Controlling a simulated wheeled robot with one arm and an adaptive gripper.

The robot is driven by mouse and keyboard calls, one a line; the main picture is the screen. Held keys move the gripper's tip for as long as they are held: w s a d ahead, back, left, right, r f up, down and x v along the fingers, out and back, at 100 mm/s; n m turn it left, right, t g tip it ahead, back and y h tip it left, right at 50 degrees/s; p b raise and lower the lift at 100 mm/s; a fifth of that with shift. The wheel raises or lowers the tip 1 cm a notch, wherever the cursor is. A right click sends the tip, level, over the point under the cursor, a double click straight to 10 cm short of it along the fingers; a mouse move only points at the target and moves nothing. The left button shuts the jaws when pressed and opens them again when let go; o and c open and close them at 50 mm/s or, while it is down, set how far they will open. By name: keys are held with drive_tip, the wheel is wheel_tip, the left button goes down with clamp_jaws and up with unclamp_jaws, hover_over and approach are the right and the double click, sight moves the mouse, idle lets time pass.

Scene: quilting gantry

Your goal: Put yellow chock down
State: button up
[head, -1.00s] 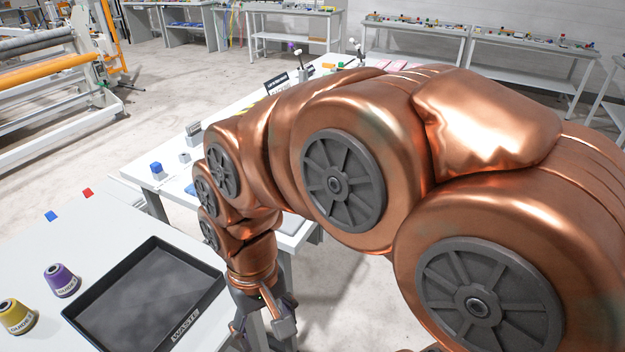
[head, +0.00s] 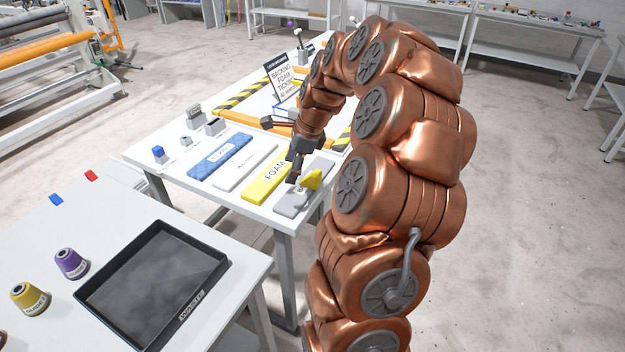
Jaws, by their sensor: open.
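A yellow chock (head: 312,180), wedge-shaped, rests on a grey block (head: 290,203) near the right end of the far white table (head: 219,191). My gripper (head: 300,174) points down at the chock's upper left side and is open. One dark finger shows just left of the chock; the other finger is hard to make out. I cannot tell whether a finger touches the chock.
A yellow FOAM block (head: 267,181), a white block (head: 245,166) and a blue block (head: 220,155) lie left of the grey block. A black waste tray (head: 152,283) sits on the near table.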

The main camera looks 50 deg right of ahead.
sight(317, 173)
drive_tip(key=d+f+m, duration=0.1)
drive_tip(key=d+m, duration=0.1)
drive_tip(key=d, duration=0.2)
drive_tip(key=s+d+f+m, duration=0.1)
drive_tip(key=d+m, duration=0.1)
drive_tip(key=d, duration=0.2)
drive_tip(key=d+f+m+t, duration=0.1)
drive_tip(key=d+m, duration=0.1)
drive_tip(key=d, duration=0.2)
drive_tip(key=shift+s+f+h, duration=0.25)
drive_tip(key=shift+f+h, duration=0.15)
drive_tip(key=shift+p+x, duration=0.55)
drive_tip(key=shift+x, duration=0.75)
drive_tip(key=f, duration=0.1)
drive_tip(key=w+a+f+p, duration=0.1)
drive_tip(key=f+p, duration=0.1)
drive_tip(key=shift+w+a, duration=0.2)
drive_tip(key=shift+w, duration=0.1)
drive_tip(key=shift+w+f, duration=0.2)
drive_tip(key=shift+f, duration=0.5)
clamp_jaws()
drive_tip(key=shift+r, duration=0.15)
